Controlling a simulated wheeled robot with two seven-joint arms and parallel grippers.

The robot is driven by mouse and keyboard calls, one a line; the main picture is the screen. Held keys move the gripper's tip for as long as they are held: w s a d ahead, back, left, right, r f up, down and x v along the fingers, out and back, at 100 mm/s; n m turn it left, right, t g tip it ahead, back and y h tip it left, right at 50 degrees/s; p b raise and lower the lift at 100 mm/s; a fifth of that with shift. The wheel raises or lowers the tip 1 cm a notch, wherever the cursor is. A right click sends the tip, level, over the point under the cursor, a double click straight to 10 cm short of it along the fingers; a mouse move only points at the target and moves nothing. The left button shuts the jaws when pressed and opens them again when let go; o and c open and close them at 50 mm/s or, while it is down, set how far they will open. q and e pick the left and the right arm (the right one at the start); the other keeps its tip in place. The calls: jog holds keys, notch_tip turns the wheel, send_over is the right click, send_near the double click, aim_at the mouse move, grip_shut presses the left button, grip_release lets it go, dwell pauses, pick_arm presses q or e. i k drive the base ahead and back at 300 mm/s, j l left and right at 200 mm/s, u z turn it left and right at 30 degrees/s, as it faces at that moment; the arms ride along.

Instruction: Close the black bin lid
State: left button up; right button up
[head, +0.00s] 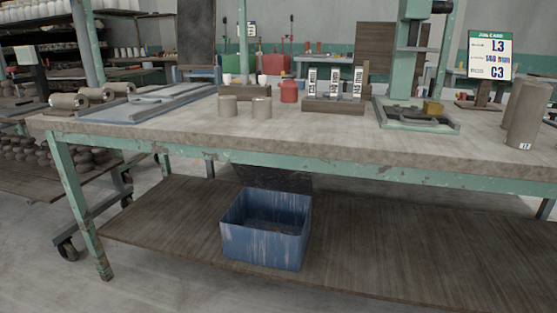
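A blue, scuffed open-topped bin (262,245) stands on the lower shelf under the workbench, in the middle of the head view. Its top is open and its dark inside shows. A dark, near-black panel (272,179) stands tilted up at the bin's back edge, like a raised lid. The bench edge hides the panel's upper part. I cannot tell how it joins the bin. Neither of my grippers is in view.
The workbench (180,146) overhangs the bin, with a green frame and leg (78,205). The wooden lower shelf (400,240) is bare on both sides of the bin. Clay cylinders (262,107), a red bottle (289,91) and a green press (405,60) stand on the bench.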

aim_at(297, 182)
jog(key=i+j+z, duration=0.25)
jog(key=i+z, duration=0.2)
jog(key=i+j+z, duration=0.5)
jog(key=i+l, duration=0.05)
jog(key=l, duration=0.05)
